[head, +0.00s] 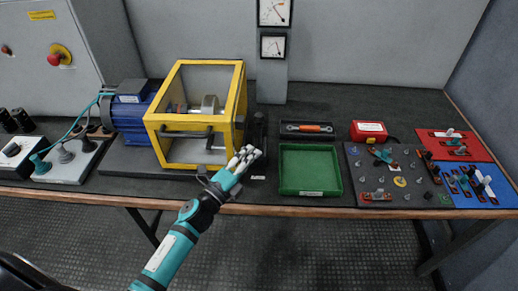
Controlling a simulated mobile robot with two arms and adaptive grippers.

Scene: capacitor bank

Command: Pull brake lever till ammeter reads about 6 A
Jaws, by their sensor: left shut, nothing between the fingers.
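Two dial meters are on a grey post at the back: an upper one (274,12) and a lower one (273,46). Both have needles, but their lettering is too small to read, so I cannot tell which is the ammeter. A dark upright part (258,130), which may be the brake lever, stands just right of the yellow-framed guard (160,125). My left gripper (248,155) is shut and empty in front of the guard's right end, close to the foot of that dark part. I cannot tell whether they touch. My right gripper is not in view.
A blue motor (131,110) stands left of the guard. To the right are a green tray (309,190), a black tray with a screwdriver (309,128), a red box (369,131) and a dark component board (385,160). The bench front edge runs below.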

